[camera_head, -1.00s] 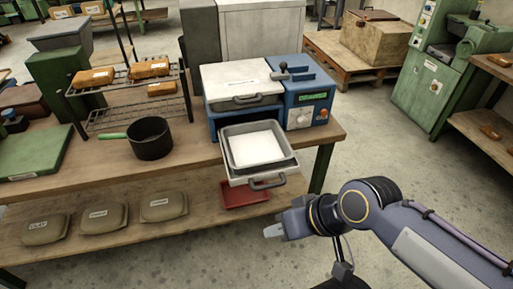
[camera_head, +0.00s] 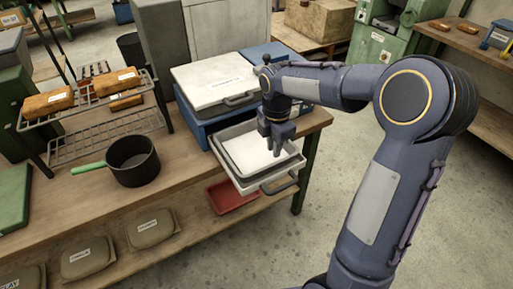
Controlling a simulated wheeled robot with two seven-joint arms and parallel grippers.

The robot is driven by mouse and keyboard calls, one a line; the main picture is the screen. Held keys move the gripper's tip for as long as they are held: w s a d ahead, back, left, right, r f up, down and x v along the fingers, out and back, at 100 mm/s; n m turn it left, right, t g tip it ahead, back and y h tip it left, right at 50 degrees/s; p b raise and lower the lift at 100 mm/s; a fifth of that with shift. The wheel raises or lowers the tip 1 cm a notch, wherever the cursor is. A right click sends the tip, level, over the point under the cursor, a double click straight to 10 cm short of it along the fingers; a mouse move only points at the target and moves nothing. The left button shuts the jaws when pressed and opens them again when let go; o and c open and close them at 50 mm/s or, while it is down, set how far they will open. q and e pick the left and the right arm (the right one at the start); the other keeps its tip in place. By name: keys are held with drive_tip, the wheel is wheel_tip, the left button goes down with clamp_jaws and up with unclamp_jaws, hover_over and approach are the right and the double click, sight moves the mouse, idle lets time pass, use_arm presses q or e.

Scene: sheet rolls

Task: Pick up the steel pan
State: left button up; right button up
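A grey metal pan (camera_head: 230,134) sits in the pulled-out drawer of the blue machine, with a white sheet (camera_head: 246,153) lying in it. A dark round pot (camera_head: 134,168) with a green handle stands on the wooden bench to the left. My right gripper (camera_head: 274,148) points down over the pan's right part and hides some of its far right rim. I cannot tell whether its fingers touch the pan or how far apart they are. My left gripper is not in view.
The blue machine (camera_head: 200,128) has a pale lid (camera_head: 217,83) above the drawer. A wire rack (camera_head: 110,135) with wrapped loaf-like packs stands at the left. A red tray (camera_head: 232,197) and labelled bags (camera_head: 151,228) lie on the lower shelf. Floor at right is clear.

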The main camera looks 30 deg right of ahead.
drive_tip(key=f, duration=0.7)
drive_tip(key=shift+w+a+f, duration=0.1)
drive_tip(key=shift+a+f, duration=0.1)
drive_tip(key=shift+f, duration=0.15)
drive_tip(key=shift+c, duration=0.5)
clamp_jaws()
